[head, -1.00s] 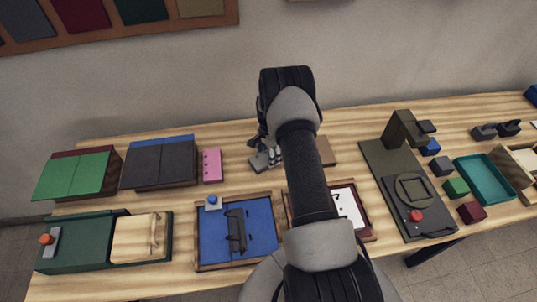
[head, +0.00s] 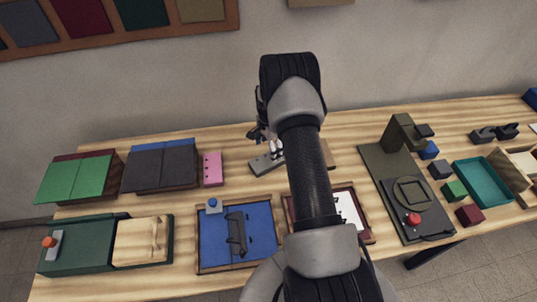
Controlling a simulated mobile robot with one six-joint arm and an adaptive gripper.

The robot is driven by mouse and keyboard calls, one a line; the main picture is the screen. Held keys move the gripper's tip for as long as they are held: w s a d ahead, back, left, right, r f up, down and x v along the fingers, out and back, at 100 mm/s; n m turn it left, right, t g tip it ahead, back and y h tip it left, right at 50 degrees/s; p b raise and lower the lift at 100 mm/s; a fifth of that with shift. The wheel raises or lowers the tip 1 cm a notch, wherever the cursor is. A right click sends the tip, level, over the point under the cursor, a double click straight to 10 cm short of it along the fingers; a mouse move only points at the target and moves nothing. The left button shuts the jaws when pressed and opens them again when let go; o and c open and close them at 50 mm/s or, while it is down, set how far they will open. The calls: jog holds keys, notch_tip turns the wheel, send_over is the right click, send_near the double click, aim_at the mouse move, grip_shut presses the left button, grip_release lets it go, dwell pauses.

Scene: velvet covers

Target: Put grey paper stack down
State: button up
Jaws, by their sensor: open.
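A flat grey piece, which looks like the grey paper stack (head: 262,165), lies on the wooden table at the back middle, left of my arm. My gripper (head: 266,142) is just above and behind it, partly hidden by my own arm. The jaws are open. The grey piece appears to rest on the table, apart from the fingers, though my arm hides its right end.
A pink block (head: 212,169) stands left of the grey piece. Dark grey (head: 160,170) and green (head: 76,180) covered stacks are farther left. A blue panel tray (head: 237,235) is in front. A brown piece (head: 327,153) shows right of my arm.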

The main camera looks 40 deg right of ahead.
notch_tip(320, 180, up, 6)
notch_tip(320, 180, up, 16)
jog(key=n+t, duration=0.1)
jog(key=n, duration=0.3)
send_over(268, 160)
jog(key=s+a, duration=0.1)
jog(key=a, duration=0.7)
jog(key=s+a+r+n+t, duration=0.1)
jog(key=s+a+r+n, duration=0.5)
jog(key=r, duration=0.6)
jog(key=s+a+r+n+t, duration=0.1)
jog(key=s+a+n, duration=0.3)
jog(key=s, duration=0.7)
jog(key=s+a+r+n+t, duration=0.1)
jog(key=s+a+r+n, duration=0.2)
jog(key=s+a, duration=0.4)
jog(key=s+n, duration=0.1)
jog(key=s, duration=0.4)
jog(key=shift+a+n+t+p, duration=0.3)
jog(key=shift+a, duration=0.05)
jog(key=shift+s, duration=0.1)
